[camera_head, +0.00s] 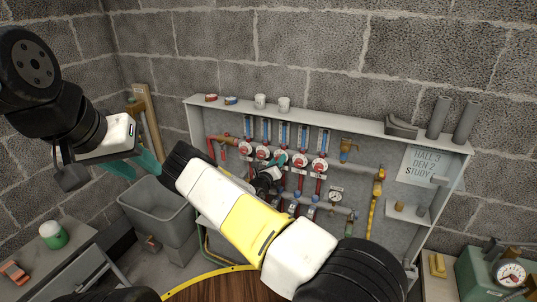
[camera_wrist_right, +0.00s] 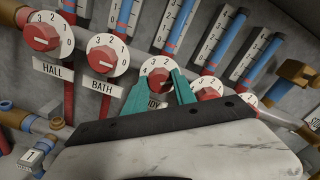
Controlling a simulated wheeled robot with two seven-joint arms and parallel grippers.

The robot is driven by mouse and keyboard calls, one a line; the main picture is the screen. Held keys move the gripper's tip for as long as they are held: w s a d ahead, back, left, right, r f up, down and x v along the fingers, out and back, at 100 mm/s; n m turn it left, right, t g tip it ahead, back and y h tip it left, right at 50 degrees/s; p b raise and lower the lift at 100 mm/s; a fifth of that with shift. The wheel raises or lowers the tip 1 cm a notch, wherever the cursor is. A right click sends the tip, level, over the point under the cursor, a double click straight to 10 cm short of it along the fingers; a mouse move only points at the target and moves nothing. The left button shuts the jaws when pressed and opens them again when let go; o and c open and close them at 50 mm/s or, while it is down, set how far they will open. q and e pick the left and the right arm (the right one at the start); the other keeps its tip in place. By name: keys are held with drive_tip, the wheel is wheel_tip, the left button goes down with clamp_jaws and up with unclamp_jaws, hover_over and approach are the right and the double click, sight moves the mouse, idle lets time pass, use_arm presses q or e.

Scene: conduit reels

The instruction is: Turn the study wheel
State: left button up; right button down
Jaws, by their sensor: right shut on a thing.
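The study wheel (camera_wrist_right: 161,79) is a red knob on a white numbered dial, third from the left in a row of similar wheels. My right gripper (camera_wrist_right: 160,87) has its teal fingers on either side of this knob, shut on it. Its label is mostly hidden behind the fingers; only the last letters show. In the head view my right gripper (camera_head: 279,160) reaches the wheel row and my arm covers part of the panel. My left gripper (camera_head: 134,166) hangs at the left, its teal fingers apart and empty, away from the panel.
The hall wheel (camera_wrist_right: 40,36) and bath wheel (camera_wrist_right: 102,57) are left of the study wheel; another wheel (camera_wrist_right: 207,90) sits close at the right. A paper sign (camera_head: 428,165) reads hall 3, den 2, study, its last part unclear. A grey bin (camera_head: 155,215) stands below my left gripper.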

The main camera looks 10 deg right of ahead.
drive_tip(key=shift+n, duration=0.9)
drive_tip(key=shift+f, duration=0.1)
drive_tip(key=c, duration=1)
unclamp_jaws()
